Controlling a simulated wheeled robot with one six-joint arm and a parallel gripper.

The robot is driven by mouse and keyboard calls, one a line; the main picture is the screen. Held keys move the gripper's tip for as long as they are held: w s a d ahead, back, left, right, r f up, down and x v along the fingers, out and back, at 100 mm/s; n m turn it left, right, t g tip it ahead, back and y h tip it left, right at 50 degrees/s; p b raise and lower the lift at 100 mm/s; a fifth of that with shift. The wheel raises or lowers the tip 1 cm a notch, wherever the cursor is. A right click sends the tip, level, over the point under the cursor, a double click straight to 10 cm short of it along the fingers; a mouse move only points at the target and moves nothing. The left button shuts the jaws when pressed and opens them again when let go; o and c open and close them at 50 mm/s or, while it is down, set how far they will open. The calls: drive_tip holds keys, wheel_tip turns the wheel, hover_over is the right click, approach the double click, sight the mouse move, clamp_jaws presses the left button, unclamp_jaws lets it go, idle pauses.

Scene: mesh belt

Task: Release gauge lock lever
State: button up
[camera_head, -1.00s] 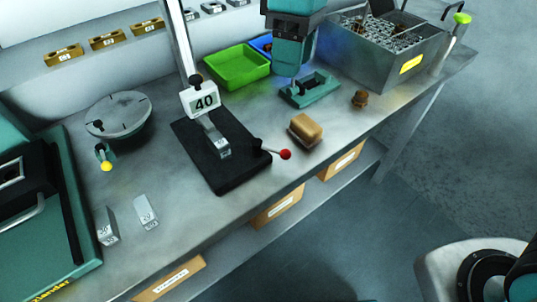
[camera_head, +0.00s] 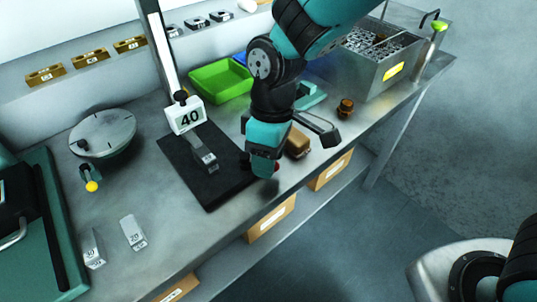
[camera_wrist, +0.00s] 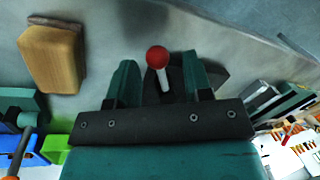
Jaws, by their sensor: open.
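The gauge has a black base (camera_head: 205,168), a post with a white "40" plate (camera_head: 186,117) and a grey block (camera_head: 205,160) on the base. Its lock lever ends in a red ball knob (camera_wrist: 157,57) on a pale stem, seen in the wrist view. My gripper is open in the wrist view (camera_wrist: 160,78), one finger on each side of the lever. I cannot tell whether either finger touches it.
A wooden-backed brush (camera_head: 298,142) lies close right of my gripper; it also shows in the wrist view (camera_wrist: 52,58). A brown knobbed piece (camera_head: 345,107), a green tray (camera_head: 220,80) and a metal bin (camera_head: 385,75) stand farther off. Two marked blocks (camera_head: 133,233) lie front left.

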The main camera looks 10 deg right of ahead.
drive_tip(key=shift+c, duration=0.4)
clamp_jaws()
drive_tip(key=shift+s+a+r+m+p, duration=0.1)
drive_tip(key=shift+s+m+p, duration=0.15)
drive_tip(key=shift+m, duration=0.25)
drive_tip(key=shift+s+a+m+p, duration=0.1)
drive_tip(key=shift+m+p, duration=0.25)
drive_tip(key=shift+m, duration=0.15)
drive_tip(key=shift+s+a+m, duration=0.15)
drive_tip(key=shift+s+m, duration=0.05)
drive_tip(key=shift+m, duration=0.5)
drive_tip(key=shift+y, duration=0.3)
drive_tip(key=shift+o, duration=0.4)
unclamp_jaws()
